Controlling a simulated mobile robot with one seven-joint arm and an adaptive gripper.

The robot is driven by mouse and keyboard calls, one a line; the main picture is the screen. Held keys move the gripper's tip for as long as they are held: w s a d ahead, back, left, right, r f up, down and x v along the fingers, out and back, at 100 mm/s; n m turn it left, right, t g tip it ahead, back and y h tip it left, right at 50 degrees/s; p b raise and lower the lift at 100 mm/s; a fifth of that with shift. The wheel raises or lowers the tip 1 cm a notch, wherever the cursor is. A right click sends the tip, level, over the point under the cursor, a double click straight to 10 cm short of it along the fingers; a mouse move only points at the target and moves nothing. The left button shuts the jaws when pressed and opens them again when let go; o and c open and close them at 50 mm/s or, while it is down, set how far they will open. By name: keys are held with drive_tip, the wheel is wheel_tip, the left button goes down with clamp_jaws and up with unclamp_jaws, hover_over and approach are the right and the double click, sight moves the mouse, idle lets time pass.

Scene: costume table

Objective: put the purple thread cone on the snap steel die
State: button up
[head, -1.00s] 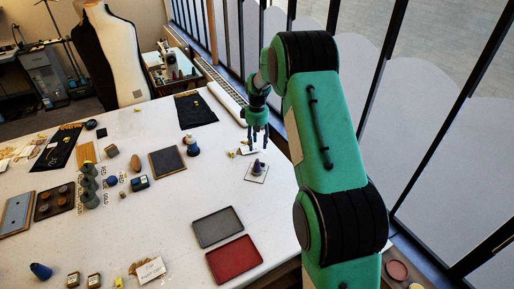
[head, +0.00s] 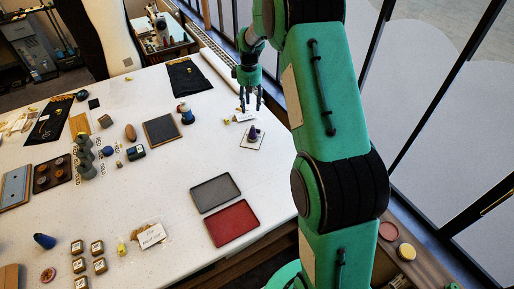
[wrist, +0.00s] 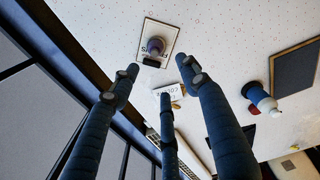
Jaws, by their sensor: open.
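A small purple thread cone (head: 253,132) stands upright on a white card (head: 246,145) at the table's right side. In the wrist view the purple cone (wrist: 155,45) is at the top centre, with a small dark block (wrist: 150,62) against its near side. The card (wrist: 149,25) under them bears lettering that seems to read SNAPS. I cannot tell whether the dark block is the steel die or whether the cone rests on it. My gripper (head: 250,104) is open and empty, above and apart from the cone. Its spread fingers also show in the wrist view (wrist: 160,80).
Another lettered card (wrist: 175,95) lies near the fingertips. A blue-and-white spool-like thing (head: 186,114) stands beside a dark tray (head: 161,130). A grey tray (head: 215,192) and a red tray (head: 232,223) lie nearer. Windows border the right. The white table around the cone is mostly clear.

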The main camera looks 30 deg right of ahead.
drive_tip(key=s+a+r+t, duration=0.1)
drive_tip(key=s+a+r, duration=0.4)
drive_tip(key=s+r, duration=0.25)
drive_tip(key=s+a+r+m+t, duration=0.1)
drive_tip(key=s+a+r, duration=0.45)
drive_tip(key=r, duration=0.25)
drive_tip(key=s+a+r+t, duration=0.1)
drive_tip(key=s+a+r, duration=0.3)
drive_tip(key=s+r, duration=0.35)
drive_tip(key=s+a+r+m+t, duration=0.1)
drive_tip(key=s+a, duration=0.3)
drive_tip(key=s, duration=0.8)
drive_tip(key=s+a+r+t, duration=0.1)
drive_tip(key=s+a, duration=0.3)
drive_tip(key=s, duration=0.9)
drive_tip(key=shift+s+a+r+m, duration=0.2)
drive_tip(key=shift+s+r+m, duration=0.1)
drive_tip(key=shift+r+m, duration=0.1)
wheel_tip(320, 180, down, 12)
drive_tip(key=b, duration=1.2)
